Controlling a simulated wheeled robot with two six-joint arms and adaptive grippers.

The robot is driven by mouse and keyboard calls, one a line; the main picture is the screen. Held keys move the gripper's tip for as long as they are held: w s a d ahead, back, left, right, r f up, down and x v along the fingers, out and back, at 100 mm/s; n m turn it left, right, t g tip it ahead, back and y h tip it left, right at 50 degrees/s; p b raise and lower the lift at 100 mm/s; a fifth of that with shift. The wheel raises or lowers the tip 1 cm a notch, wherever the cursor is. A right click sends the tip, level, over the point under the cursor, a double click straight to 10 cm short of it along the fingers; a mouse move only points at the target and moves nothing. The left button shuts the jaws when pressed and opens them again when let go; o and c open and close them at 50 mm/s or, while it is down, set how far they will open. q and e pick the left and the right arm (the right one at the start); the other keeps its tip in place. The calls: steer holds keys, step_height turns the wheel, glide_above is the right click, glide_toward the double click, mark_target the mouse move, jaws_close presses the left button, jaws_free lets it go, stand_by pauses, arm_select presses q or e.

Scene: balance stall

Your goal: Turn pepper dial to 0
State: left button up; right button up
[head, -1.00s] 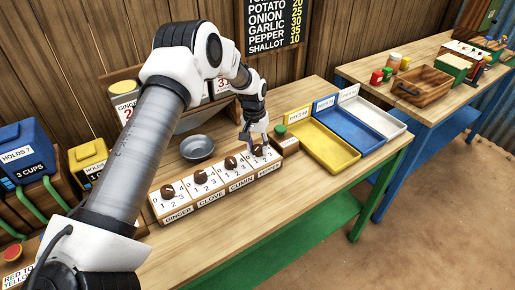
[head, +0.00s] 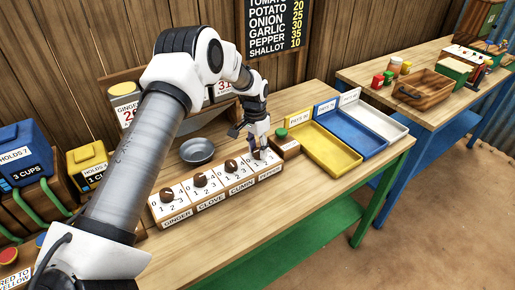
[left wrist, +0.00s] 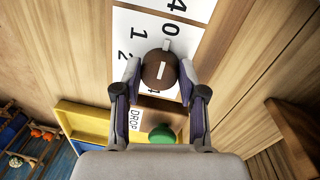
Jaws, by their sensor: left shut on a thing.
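The pepper dial (left wrist: 160,73) is a round brown knob with a white line on top. A small pale tab shows at its upper edge in the left wrist view. Around it on the white panel (left wrist: 140,20) are the digits 0, 1 and 2, with a partly covered 4 below. My left gripper (left wrist: 161,76) is shut on the knob, one finger on each side. In the head view, my left gripper (head: 257,153) comes down onto the rightmost dial panel, above the PEPPER label (head: 270,171), and mostly hides the knob.
The ginger (head: 167,195), clove (head: 199,180) and cumin (head: 231,166) dials sit in a row to the left. A green button (head: 282,133) is close right of the gripper. Yellow (head: 345,166), blue and white trays lie further right. A grey bowl (head: 197,150) stands behind the dials.

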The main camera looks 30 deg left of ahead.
mark_target(256, 149)
arm_select(q)
steer(key=shift+s+f, duration=0.15)
steer(key=shift+f, duration=0.05)
steer(key=o, duration=1.1)
steer(key=shift+o, duration=0.2)
steer(key=shift+w, duration=0.25)
step_height(256, 149, up, 12)
steer(key=shift+w+a, duration=0.15)
steer(key=shift+a, duration=0.3)
